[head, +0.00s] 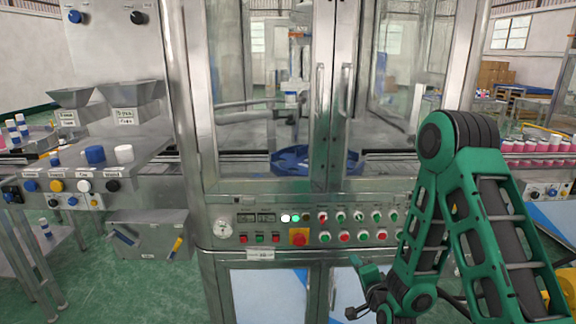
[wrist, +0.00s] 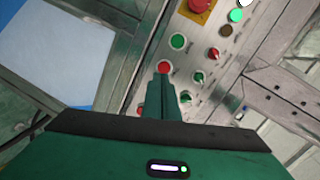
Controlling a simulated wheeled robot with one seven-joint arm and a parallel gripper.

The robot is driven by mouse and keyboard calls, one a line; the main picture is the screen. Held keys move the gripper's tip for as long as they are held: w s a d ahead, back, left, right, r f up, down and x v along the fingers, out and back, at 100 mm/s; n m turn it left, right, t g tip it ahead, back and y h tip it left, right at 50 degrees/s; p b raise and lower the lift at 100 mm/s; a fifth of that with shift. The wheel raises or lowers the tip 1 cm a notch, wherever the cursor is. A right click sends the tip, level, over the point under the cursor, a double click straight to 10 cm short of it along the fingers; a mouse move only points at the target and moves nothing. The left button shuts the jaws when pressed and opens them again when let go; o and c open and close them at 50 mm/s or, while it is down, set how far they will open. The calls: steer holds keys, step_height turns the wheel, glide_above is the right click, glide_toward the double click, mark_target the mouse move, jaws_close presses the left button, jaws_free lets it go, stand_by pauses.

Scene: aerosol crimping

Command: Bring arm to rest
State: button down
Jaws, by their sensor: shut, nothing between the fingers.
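My green arm stands folded on the right side of the head view, with its elbow raised and its lower links hanging down. My gripper (head: 368,268) is in front of the machine, below the right part of its control panel (head: 270,222). In the wrist view my gripper (wrist: 162,80) shows its green fingers together, with nothing between them. Their tips overlap the edge of a red button (wrist: 165,67) in the picture; I cannot tell whether they touch it.
The steel machine has closed glass doors (head: 290,100) and a blue round table (head: 290,160) inside. A red emergency button on yellow (head: 299,236) sits mid-panel. Hoppers (head: 130,95) and a side console (head: 100,170) stand left. Pink-red cans (head: 540,147) line a conveyor at right. Green floor (head: 150,285) lies left.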

steer(key=s+d+r+n+g+h, duration=0.25)
steer(key=s+d+r+g, duration=0.2)
steer(key=s+d, duration=0.35)
steer(key=s+d+r+n+g+h, duration=0.1)
steer(key=s+d+r+n+g, duration=0.4)
steer(key=d, duration=0.4)
steer(key=s+d+r+g+y, duration=0.1)
steer(key=s+r+g, duration=0.2)
steer(key=s, duration=1.1)
steer(key=s+r+g+y, duration=0.1)
steer(key=s+r+g, duration=0.2)
steer(key=s, duration=1)
steer(key=shift+s+d+r, duration=0.4)
steer(key=shift+r, duration=0.5)
steer(key=shift+w+m, duration=0.15)
steer(key=shift+m, duration=0.1)
steer(key=shift+w+f, duration=0.25)
steer(key=shift+w, duration=0.25)
